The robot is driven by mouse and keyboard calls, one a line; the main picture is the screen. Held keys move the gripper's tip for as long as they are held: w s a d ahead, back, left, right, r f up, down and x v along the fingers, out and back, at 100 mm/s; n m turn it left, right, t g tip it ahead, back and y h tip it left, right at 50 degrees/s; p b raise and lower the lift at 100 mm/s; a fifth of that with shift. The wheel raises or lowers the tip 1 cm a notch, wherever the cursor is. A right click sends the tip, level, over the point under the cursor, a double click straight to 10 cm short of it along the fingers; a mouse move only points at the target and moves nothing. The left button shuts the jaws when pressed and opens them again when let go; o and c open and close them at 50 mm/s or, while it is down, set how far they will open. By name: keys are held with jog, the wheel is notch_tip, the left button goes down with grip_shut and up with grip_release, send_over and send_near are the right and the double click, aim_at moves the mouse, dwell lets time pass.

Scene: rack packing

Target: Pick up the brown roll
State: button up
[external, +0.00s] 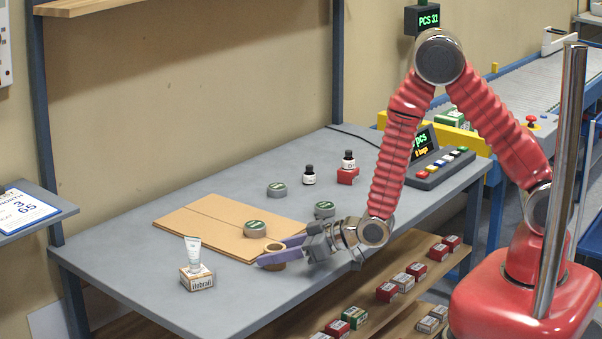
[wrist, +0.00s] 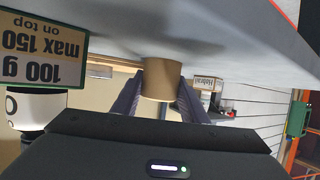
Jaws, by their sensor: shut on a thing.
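The brown roll (external: 274,256) is at the front edge of the flattened cardboard on the grey table in the external view. My gripper (external: 272,256) reaches it from the right, low over the table, with its purple fingers on either side. In the wrist view the brown roll (wrist: 161,79) sits between the two fingertips (wrist: 160,92), which are shut on it. I cannot tell whether the roll is touching the table or slightly above it.
Flat cardboard (external: 190,222) lies behind the roll, with a grey-green tin (external: 255,229) on it. More tins (external: 324,209) and small bottles (external: 309,175) stand farther back.

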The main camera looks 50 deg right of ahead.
aim_at(274, 247)
jog(key=shift+r, duration=5)
